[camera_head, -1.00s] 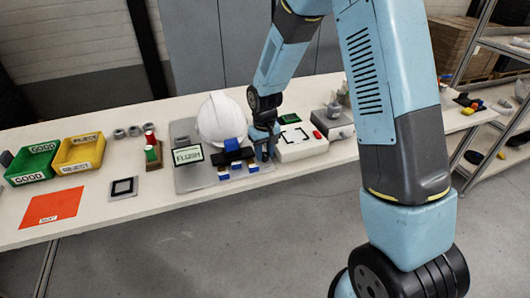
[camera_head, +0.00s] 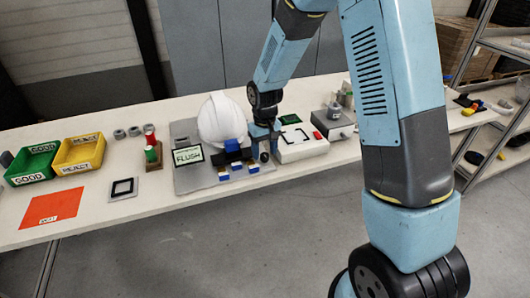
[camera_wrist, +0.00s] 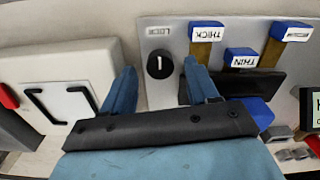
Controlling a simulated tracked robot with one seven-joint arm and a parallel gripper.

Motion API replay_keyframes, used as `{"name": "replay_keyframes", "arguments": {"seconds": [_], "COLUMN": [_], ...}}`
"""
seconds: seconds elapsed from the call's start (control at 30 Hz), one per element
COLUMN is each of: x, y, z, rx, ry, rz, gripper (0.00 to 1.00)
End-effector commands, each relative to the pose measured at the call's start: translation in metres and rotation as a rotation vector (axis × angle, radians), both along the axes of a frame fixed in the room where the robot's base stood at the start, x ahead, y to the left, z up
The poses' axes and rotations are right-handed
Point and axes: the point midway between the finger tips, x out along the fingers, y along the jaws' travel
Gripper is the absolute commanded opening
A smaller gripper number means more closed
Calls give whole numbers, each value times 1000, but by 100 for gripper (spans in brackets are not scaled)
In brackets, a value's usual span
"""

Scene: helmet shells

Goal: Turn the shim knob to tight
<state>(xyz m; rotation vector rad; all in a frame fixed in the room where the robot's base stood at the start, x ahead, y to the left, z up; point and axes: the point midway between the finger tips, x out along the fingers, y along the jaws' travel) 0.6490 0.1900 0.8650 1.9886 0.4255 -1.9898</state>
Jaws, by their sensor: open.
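The black round knob (camera_wrist: 160,64) is on a grey panel in the wrist view. Its white mark stands about upright in that picture, beside an upside-down label that seems to read LOCK. In the head view the knob (camera_head: 264,157) is a small dark spot at the panel's right end. My gripper (camera_wrist: 160,82) is open and empty, one blue finger on each side of the knob in the picture. I cannot tell how high the fingertips are above the panel. My gripper (camera_head: 263,143) also shows in the head view.
Blue-topped tabs marked THICK (camera_wrist: 206,31) and THIN (camera_wrist: 241,57) are beside the knob. A white helmet shell (camera_head: 221,118) and a FLUSH display (camera_head: 187,156) are close by. A white box (camera_head: 302,143) is to the right. Green (camera_head: 32,165) and yellow (camera_head: 78,155) bins are at left.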

Motion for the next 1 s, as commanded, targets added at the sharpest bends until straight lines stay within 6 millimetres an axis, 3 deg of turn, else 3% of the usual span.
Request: {"name": "replay_keyframes", "arguments": {"seconds": [0.4,0.6,1.0], "x": [1,2,1], "y": [0,0,0], "z": [81,110,123], "rx": [1,2,1], "ry": [-5,-5,-2], "rz": [0,0,0], "gripper": [59,59,59]}}
